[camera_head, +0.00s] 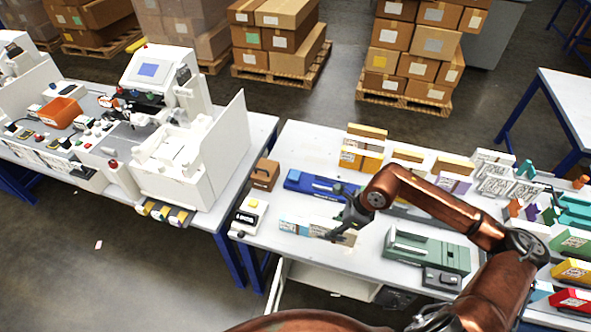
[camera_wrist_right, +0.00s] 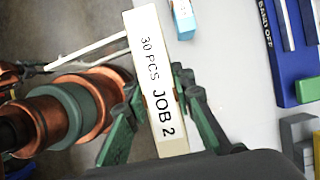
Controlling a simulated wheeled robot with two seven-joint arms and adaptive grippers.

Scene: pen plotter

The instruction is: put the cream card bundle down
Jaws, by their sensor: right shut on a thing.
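The cream card bundle (camera_wrist_right: 152,70) fills the middle of the right wrist view. It is a long block marked "30 PCS JOB 2". My right gripper (camera_wrist_right: 163,112) has its green fingers on both sides of it, shut on it. In the head view my right gripper (camera_head: 345,222) is low over the near part of the middle white table. The bundle (camera_head: 345,238) shows there partly, behind the fingers. Whether its underside touches the table cannot be told. My left gripper is not in view.
A blue-and-white bundle (camera_head: 300,226) lies just left of the gripper. A blue device (camera_head: 318,185) stands behind, a green device (camera_head: 425,250) to the right, and a small white device (camera_head: 248,214) to the left. The white table's (camera_head: 290,258) front edge is close.

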